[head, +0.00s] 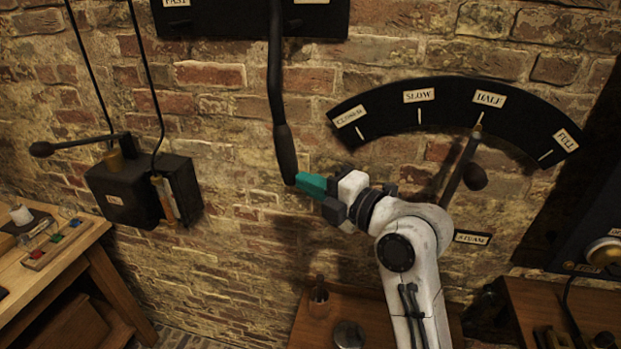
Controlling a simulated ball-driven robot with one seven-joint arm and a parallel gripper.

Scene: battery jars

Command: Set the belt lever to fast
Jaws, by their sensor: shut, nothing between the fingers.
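The belt lever (285,150) is a long dark rod with a thick black handle. It hangs from a black plate (230,22) at the top of the head view, its lower end slightly to the right. The plate has a FAST label (176,2) at its left and another label (311,1) at its right, cut off by the frame. My gripper (304,182) has teal fingers, which are shut and empty. Their tips are just right of the handle's lower end; I cannot tell whether they touch it.
A curved black scale (460,112) reads CLOSED, SLOW, HALF and FULL; its steam lever (462,165) points at HALF. A black box (145,192) with a side lever hangs at left. Wooden tables stand below at left (50,262) and right. The wall left of the belt lever's handle is clear.

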